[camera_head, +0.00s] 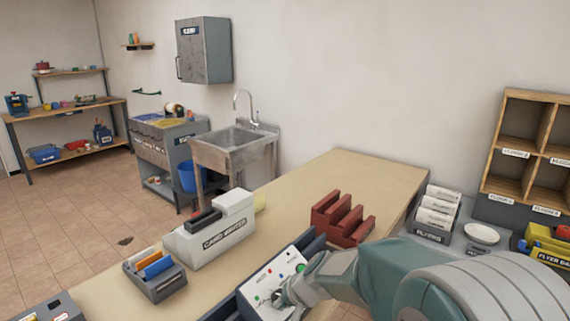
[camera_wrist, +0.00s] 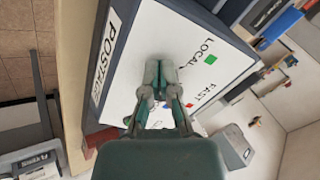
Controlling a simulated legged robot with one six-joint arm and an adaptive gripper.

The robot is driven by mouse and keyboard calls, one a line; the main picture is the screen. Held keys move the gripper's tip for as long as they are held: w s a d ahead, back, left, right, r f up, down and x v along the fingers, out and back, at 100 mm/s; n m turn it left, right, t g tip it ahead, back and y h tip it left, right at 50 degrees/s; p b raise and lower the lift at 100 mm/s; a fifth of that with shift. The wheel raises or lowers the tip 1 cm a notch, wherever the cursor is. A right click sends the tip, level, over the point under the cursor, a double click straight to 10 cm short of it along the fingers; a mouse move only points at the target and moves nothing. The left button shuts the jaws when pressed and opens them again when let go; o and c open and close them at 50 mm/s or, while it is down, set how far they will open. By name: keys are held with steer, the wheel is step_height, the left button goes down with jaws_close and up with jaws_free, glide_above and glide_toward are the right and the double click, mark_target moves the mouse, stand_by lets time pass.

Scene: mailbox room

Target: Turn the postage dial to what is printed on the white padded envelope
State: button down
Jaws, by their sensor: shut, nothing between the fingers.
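The postage panel (camera_head: 285,268) is a sloped white plate in a dark frame at the front of the wooden counter. In the wrist view the white plate (camera_wrist: 150,35) fills the middle, with a POSTAGE label (camera_wrist: 105,55). I cannot make out a white padded envelope.
A card writer (camera_head: 212,240) and a small grey holder with cards (camera_head: 155,275) stand left of the panel. A red slotted rack (camera_head: 342,220) stands behind it. Flyers (camera_head: 438,208) and a white dish (camera_head: 482,234) are at right. The counter's far middle is clear.

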steer(key=shift+w+a+r, duration=0.1)
steer(key=shift+a+r, duration=0.25)
steer(key=shift+a, duration=0.2)
stand_by(0.4)
steer(key=shift+s+a, duration=0.2)
steer(key=shift+s, duration=0.1)
steer(key=v, duration=0.6)
steer(key=shift+w+a+f, duration=0.1)
steer(key=shift+w+f, duration=0.25)
steer(key=shift+f, duration=0.7)
steer(key=shift+w+a+f, duration=0.1)
steer(key=shift+w+f, duration=0.25)
steer(key=shift+f, duration=0.65)
steer(key=shift+w+a+f, duration=0.15)
steer(key=shift+w+f, duration=0.2)
steer(key=shift+f, duration=0.7)
